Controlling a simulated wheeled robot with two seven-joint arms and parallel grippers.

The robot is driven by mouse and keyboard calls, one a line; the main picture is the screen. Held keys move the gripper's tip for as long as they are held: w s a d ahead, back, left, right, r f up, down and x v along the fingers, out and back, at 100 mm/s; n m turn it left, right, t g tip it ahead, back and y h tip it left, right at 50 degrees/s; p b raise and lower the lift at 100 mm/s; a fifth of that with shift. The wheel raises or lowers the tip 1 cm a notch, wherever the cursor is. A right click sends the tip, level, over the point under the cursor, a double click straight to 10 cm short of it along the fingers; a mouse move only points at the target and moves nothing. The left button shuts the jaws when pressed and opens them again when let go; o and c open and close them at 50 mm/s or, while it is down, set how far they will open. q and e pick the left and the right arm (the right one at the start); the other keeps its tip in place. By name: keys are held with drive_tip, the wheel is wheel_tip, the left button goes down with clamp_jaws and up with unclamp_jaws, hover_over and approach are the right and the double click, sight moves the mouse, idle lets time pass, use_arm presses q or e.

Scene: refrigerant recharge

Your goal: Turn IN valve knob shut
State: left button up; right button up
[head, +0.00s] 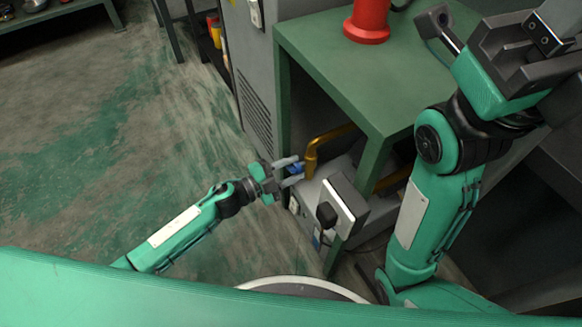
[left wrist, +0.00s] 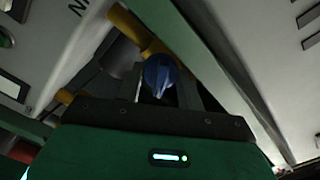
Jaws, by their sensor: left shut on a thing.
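The IN valve knob is a small blue knob (head: 295,168) on the side of the grey machine, beside a brass pipe, under the green table. In the left wrist view the blue knob (left wrist: 160,74) sits between the two fingers. My left gripper (head: 292,174) is shut on this knob, reaching it from the left. Part of the knob is hidden by the fingers. My right gripper (head: 462,38) is raised above the green table at the upper right, far from the knob; its jaw opening is unclear.
The green table (head: 330,50) carries a red cylinder (head: 367,22). Below it stands the grey machine (head: 345,205) with a black knob (head: 326,214) and brass pipes (head: 326,139). A grey cabinet (head: 252,75) stands behind.

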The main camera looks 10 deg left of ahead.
use_arm(q)
drive_tip(key=o, duration=0.9)
drive_tip(key=shift+o, duration=0.2)
